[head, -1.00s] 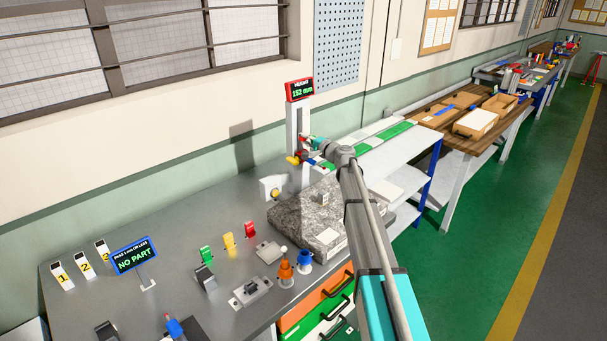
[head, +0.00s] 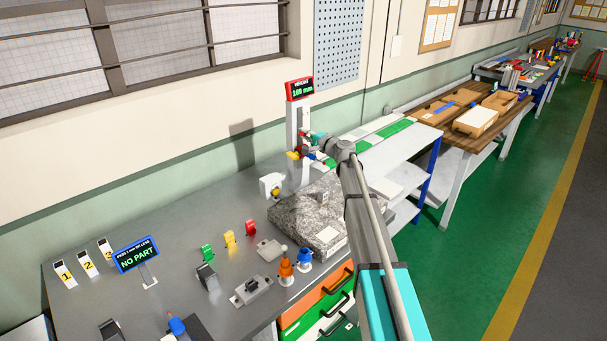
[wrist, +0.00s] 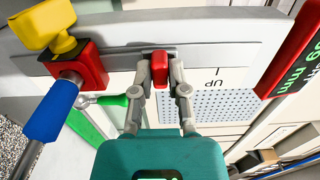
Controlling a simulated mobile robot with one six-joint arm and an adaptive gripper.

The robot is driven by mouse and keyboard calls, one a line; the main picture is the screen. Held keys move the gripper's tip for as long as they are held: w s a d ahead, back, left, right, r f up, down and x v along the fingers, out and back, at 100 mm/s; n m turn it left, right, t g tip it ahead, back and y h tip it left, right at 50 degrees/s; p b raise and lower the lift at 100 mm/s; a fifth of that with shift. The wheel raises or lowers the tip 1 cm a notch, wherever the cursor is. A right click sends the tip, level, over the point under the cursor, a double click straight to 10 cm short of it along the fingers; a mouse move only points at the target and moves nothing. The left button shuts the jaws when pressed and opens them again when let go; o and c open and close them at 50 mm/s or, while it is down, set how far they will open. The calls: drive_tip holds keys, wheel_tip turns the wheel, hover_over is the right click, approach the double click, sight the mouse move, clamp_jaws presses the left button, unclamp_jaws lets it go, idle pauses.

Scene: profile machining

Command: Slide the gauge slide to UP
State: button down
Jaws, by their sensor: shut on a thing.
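The height gauge's pale upright column (head: 291,124) stands on the bench in the head view. In the wrist view, the gauge slide shows as a red block (wrist: 94,66) with a yellow part and a blue handle, on a dark rail. A small red grip (wrist: 160,68) sits on the same rail. My gripper (wrist: 161,75) is shut on this red grip, one finger on each side. In the head view, my gripper (head: 309,139) is at the column, partly hidden by my arm. The "UP" mark (wrist: 213,78) is to the right of the grip, apart from it.
A red-framed height display (head: 299,89) tops the column; its number seems to be 169 mm. A granite block (head: 300,217) lies below. A "NO PART" sign (head: 137,255), coloured clips and fixtures stand on the bench. A shelf unit (head: 408,150) is to the right.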

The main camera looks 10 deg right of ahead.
sight(299, 116)
drive_tip(key=shift+r, duration=0.15)
drive_tip(key=shift+r+p, duration=1.8)
drive_tip(key=shift+p, duration=0.1)
drive_tip(key=shift+r+p, duration=0.25)
drive_tip(key=shift+p, duration=0.05)
drive_tip(key=shift+r+p, duration=0.95)
drive_tip(key=shift+r, duration=0.05)
drive_tip(key=shift+c, duration=2.2)
unclamp_jaws()
drive_tip(key=shift+s, duration=0.15)
drive_tip(key=shift+v, duration=2.9)
drive_tip(key=shift+f, duration=0.1)
